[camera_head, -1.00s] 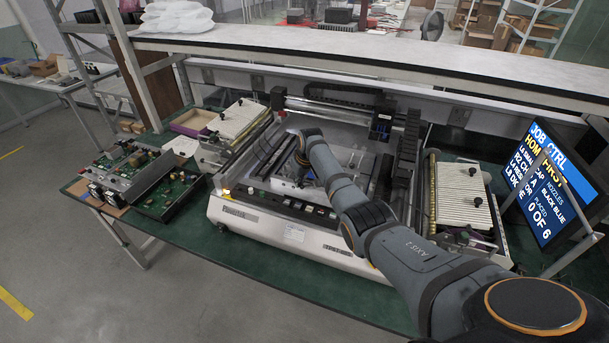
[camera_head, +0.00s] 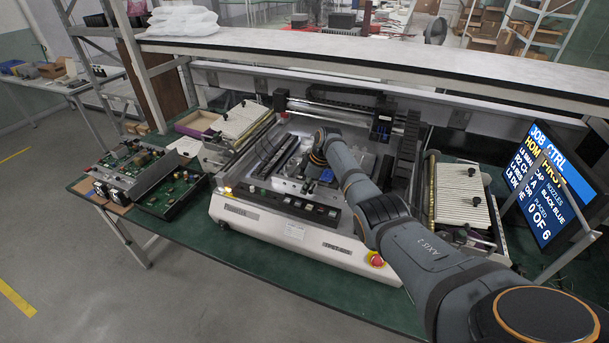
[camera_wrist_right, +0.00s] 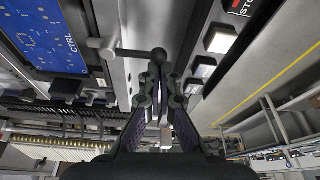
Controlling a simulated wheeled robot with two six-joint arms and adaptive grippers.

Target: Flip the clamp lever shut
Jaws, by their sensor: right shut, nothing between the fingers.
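The clamp lever (camera_wrist_right: 132,53) shows in the right wrist view as a thin dark rod with a round ball knob at its right end. Its left end meets a grey pivot block beside a blue circuit board (camera_wrist_right: 45,38). My right gripper (camera_wrist_right: 157,76) is shut and empty, its fingertips just below the ball knob in that picture; I cannot tell whether they touch it. In the head view my right arm reaches into the white machine (camera_head: 275,222); its wrist hides most of the fingers and the lever. My left gripper is out of view.
Lit push buttons (camera_wrist_right: 220,40) lie close to the right of the fingertips in the wrist view. A red emergency button (camera_head: 375,258) sits on the machine's front. A monitor (camera_head: 548,185) stands right, and green circuit boards (camera_head: 172,195) lie on the table's left.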

